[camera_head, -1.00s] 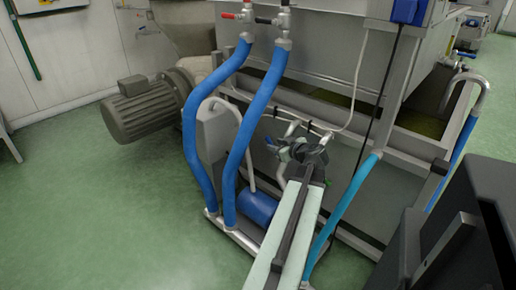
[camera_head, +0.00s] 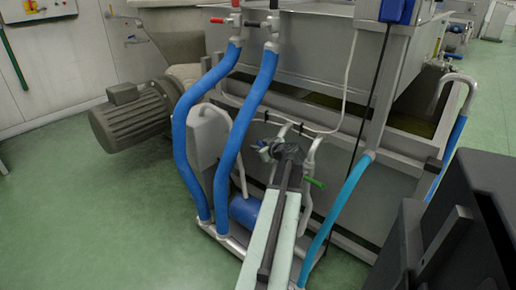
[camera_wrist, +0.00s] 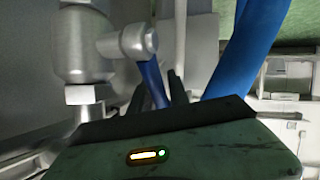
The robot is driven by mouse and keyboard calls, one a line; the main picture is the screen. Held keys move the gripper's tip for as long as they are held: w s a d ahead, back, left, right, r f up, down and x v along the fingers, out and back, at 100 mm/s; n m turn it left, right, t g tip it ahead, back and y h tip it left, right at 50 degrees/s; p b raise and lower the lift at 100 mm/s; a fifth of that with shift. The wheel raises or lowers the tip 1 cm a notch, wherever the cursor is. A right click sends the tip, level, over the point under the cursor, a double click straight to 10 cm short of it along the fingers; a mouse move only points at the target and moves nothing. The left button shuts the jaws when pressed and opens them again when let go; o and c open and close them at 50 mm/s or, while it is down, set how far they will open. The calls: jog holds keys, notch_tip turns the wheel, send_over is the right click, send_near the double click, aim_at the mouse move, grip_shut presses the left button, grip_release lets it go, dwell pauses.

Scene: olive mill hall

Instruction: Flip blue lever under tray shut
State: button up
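The blue lever (camera_wrist: 153,82) sticks out of a metal valve (camera_wrist: 128,42) in the wrist view and points down toward my gripper. In the head view it is a small blue spot (camera_head: 262,143) beside the gripper. My gripper (camera_wrist: 158,94) is open, with one dark finger on each side of the lever; I cannot tell whether either touches it. In the head view my gripper (camera_head: 286,150) is low among the pipes and partly hides the valve. The metal tray (camera_head: 345,112) with yellow-green contents lies above and behind it.
A green lever (camera_head: 314,182) sits on a pipe just right of my gripper. Two thick blue hoses (camera_head: 235,135) stand to the left, and a light-blue pipe (camera_head: 335,205) to the right. A blue cylinder (camera_head: 245,209) is below. Open green floor (camera_head: 90,220) lies left.

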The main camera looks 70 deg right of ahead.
grip_shut()
jog(key=shift+d+r, duration=0.1)
jog(key=shift+d, duration=0.05)
dwell(1.1)
